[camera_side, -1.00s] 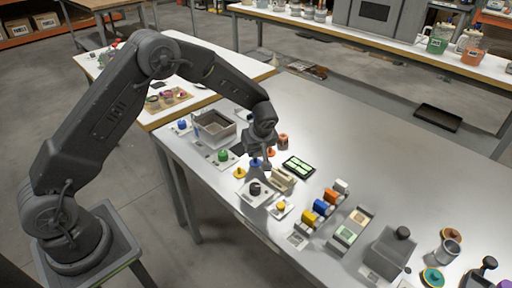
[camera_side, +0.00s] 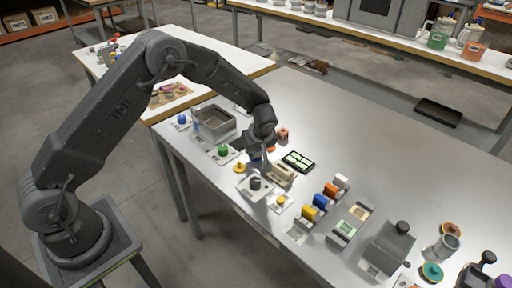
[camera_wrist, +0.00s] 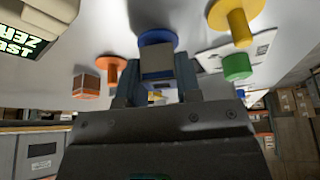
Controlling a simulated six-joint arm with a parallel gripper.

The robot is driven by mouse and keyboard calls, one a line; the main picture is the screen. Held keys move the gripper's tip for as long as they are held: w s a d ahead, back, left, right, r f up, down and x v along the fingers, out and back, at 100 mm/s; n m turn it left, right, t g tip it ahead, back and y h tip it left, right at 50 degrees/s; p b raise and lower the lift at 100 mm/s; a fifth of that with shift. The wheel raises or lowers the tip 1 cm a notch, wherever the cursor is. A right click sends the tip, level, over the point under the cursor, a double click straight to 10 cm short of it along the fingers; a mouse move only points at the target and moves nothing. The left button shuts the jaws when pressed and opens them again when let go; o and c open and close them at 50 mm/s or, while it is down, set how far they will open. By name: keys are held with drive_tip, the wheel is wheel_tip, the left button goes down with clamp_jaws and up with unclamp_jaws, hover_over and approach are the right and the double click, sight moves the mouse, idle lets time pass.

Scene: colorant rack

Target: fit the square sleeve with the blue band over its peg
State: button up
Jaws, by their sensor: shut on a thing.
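My gripper (camera_wrist: 157,90) is shut on a grey, square-faced sleeve (camera_wrist: 157,64), which sits between the fingers in the wrist view. A blue round base (camera_wrist: 157,38) shows just beyond the sleeve and lines up with it. Its peg is hidden behind the sleeve, and I cannot tell whether the sleeve is around it or only in front of it.
An orange peg (camera_wrist: 112,68), a yellow peg (camera_wrist: 236,22) and a green knob (camera_wrist: 237,66) stand close by. An orange-brown square block (camera_wrist: 87,87) is also near. A beige holder (camera_side: 282,174) and a lit display (camera_side: 298,161) sit beside my gripper.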

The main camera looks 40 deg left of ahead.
drive_tip(key=shift+f, duration=0.4)
drive_tip(key=o, duration=1)
drive_tip(key=v, duration=1.4)
drive_tip(key=s+r+m+t+h, duration=0.15)
drive_tip(key=s+r+m, duration=0.35)
drive_tip(key=s+r, duration=0.75)
drive_tip(key=shift+s+d+r+m+t+h, duration=0.1)
drive_tip(key=shift+s+r+m+t+h, duration=0.4)
drive_tip(key=shift+s+m, duration=1.65)
drive_tip(key=shift+s+d+r+m+t+h, duration=0.1)
drive_tip(key=shift+s+r+m+t+h, duration=0.4)
drive_tip(key=shift+s, duration=3)
drive_tip(key=shift+s+d+r+m+t+h, duration=0.15)
drive_tip(key=shift+s+r+m+h, duration=0.35)
drive_tip(key=shift+s+m, duration=1.7)
